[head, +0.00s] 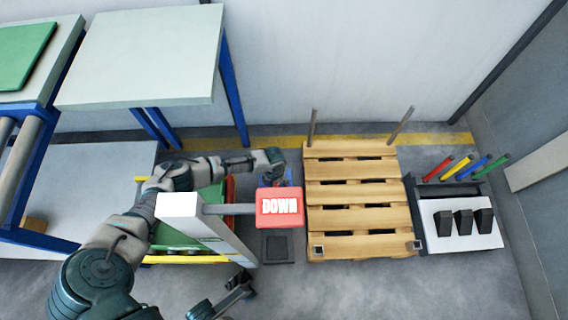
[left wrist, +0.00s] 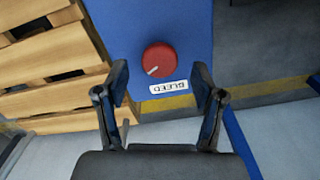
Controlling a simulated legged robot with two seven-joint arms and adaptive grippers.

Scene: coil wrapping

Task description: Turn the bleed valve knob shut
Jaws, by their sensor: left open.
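The red round bleed knob (left wrist: 159,58) sits on a blue panel (left wrist: 180,22) in the left wrist view. Its white mark points to the lower left. A white label reading BLEED (left wrist: 169,87) appears upside down just below it. My left gripper (left wrist: 159,72) is open, its fingers to either side of the knob in the picture, with nothing between them; contact cannot be made out. In the head view my left gripper (head: 276,163) is above the blue post, and the knob is hidden. A dark part low in the head view (head: 236,288) may be my right gripper; its jaws are unclear.
A red DOWN sign (head: 280,207) on a white post (head: 180,205) partly blocks the view. A wooden pallet (head: 355,190) with two upright rods stands to the right. Beyond it is a rack with coloured handles (head: 433,170). A blue-legged table (head: 145,60) stands at the back left.

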